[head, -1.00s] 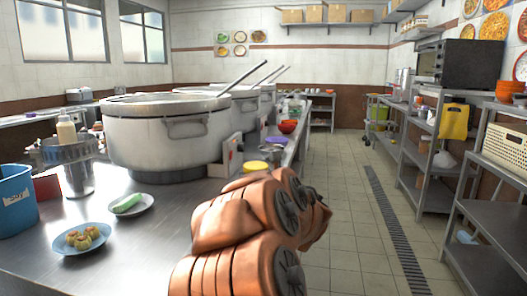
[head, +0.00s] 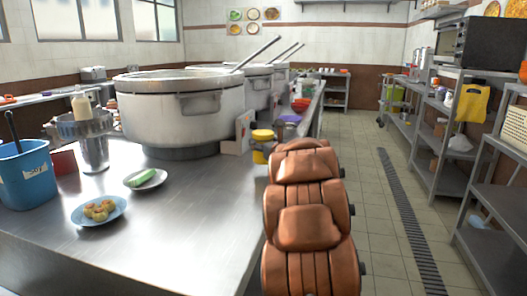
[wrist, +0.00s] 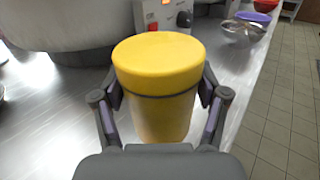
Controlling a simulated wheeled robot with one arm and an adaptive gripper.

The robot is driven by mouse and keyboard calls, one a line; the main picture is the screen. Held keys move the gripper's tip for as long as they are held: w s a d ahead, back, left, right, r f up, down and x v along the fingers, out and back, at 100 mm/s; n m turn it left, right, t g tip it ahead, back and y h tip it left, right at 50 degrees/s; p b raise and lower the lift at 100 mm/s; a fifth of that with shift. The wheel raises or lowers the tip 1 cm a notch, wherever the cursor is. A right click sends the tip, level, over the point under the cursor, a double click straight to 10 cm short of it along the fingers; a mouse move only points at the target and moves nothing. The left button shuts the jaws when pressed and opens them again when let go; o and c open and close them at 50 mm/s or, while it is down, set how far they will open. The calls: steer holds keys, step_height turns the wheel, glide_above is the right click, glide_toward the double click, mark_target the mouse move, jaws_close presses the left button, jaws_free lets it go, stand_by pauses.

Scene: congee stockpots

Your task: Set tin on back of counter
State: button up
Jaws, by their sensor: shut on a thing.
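The tin is a cylinder with a bright yellow lid and a duller yellow body. In the wrist view the tin (wrist: 158,112) stands upright between the fingers of my gripper (wrist: 161,90), which is shut on its sides. In the head view the tin (head: 262,136) shows just beyond my arm, near the counter's right edge, its lower part partly hidden. I cannot tell whether its base touches the counter. The steel counter (head: 195,220) runs from the front left into the distance.
A large stockpot (head: 180,120) stands left of the tin, with more pots behind. A white control box (head: 238,138) is just behind the tin. Bowls (head: 300,106) sit farther back. A blue bucket (head: 27,178) and plates are at front left. The right aisle is clear.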

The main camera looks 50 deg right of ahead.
steer(key=shift+w+d, duration=0.4)
steer(key=shift+w, duration=0.1)
steer(key=shift+w+d+f, duration=0.15)
steer(key=shift+f, duration=0.05)
steer(key=shift+f+b, duration=0.4)
steer(key=shift+f, duration=1.2)
steer(key=shift+f, duration=0.15)
steer(key=o, duration=1.6)
steer(key=shift+c, duration=0.2)
steer(key=v, duration=1.2)
